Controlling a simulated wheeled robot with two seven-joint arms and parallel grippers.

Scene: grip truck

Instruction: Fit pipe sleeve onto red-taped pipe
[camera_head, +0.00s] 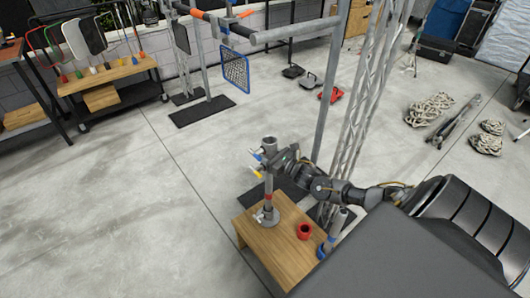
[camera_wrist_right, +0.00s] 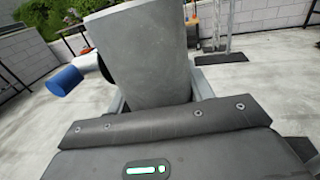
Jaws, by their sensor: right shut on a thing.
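My right gripper (camera_head: 277,157) comes in from the right and is shut on a grey pipe sleeve (camera_head: 269,144) with small blue and yellow-tipped handles. The sleeve is held upright above the wooden table. In the right wrist view the grey sleeve (camera_wrist_right: 145,55) fills the space between the fingers, with a blue-ended handle (camera_wrist_right: 64,80) at left. Below it, a thin upright pipe (camera_head: 268,190) with a reddish band stands in a grey base (camera_head: 266,215). The sleeve looks in line with this pipe; I cannot tell whether it is around its top. My left gripper is not in view.
The small wooden table (camera_head: 270,246) also carries a red ring-like piece (camera_head: 304,230). A blue-banded pipe (camera_head: 335,228) stands at its right edge. A metal upright (camera_head: 330,90) and a lattice truss (camera_head: 372,95) rise close behind my right arm.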

